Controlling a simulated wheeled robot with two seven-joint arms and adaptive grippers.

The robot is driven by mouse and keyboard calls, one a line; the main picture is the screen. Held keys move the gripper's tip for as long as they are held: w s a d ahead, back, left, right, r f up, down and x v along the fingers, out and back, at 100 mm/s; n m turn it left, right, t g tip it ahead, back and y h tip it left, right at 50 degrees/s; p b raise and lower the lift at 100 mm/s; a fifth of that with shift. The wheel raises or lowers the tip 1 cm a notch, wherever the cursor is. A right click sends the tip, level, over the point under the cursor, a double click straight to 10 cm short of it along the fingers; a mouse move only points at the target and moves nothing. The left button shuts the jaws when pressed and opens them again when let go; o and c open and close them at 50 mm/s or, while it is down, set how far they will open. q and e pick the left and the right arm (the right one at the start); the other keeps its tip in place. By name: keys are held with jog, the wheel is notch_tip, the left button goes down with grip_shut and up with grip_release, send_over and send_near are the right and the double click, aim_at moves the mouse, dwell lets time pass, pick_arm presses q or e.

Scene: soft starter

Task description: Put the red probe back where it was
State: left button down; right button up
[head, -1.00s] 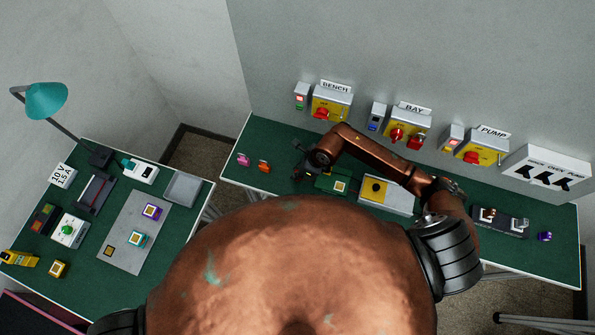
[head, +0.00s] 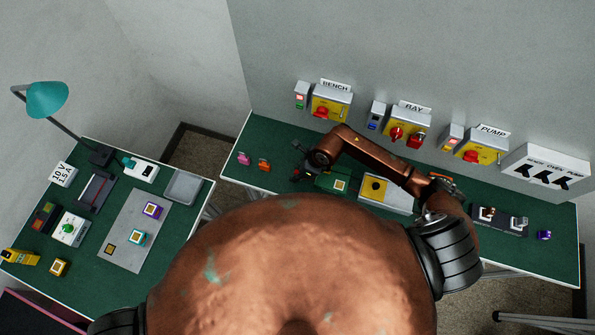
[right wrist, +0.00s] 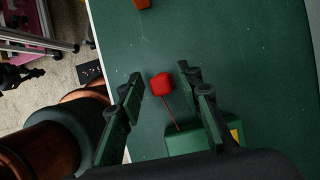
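The red probe (right wrist: 161,84) shows in the right wrist view as a red rounded handle with a thin rod pointing down toward a green block (right wrist: 190,138). I cannot tell whether the rod touches the block. My right gripper (right wrist: 160,78) is open, with one finger on each side of the handle and gaps showing on both sides. In the head view my right gripper (head: 302,169) is over the left part of the back bench, and it mostly hides the probe. My left gripper is not in view.
On the back bench (head: 232,135), orange (head: 264,165) and pink (head: 243,159) pieces lie left of my gripper. A yellow-and-grey box (head: 388,194) stands to the right. Bench (head: 331,106), bay (head: 404,131) and pump (head: 478,152) switch boxes line the wall. A side table (head: 185,240) holds several devices.

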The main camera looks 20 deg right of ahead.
jog(key=shift+r, duration=0.25)
jog(key=b+v, duration=0.2)
jog(key=v, duration=0.9)
jog(key=shift+d+r, duration=0.2)
jog(key=shift+r, duration=0.15)
jog(key=shift+s, duration=0.15)
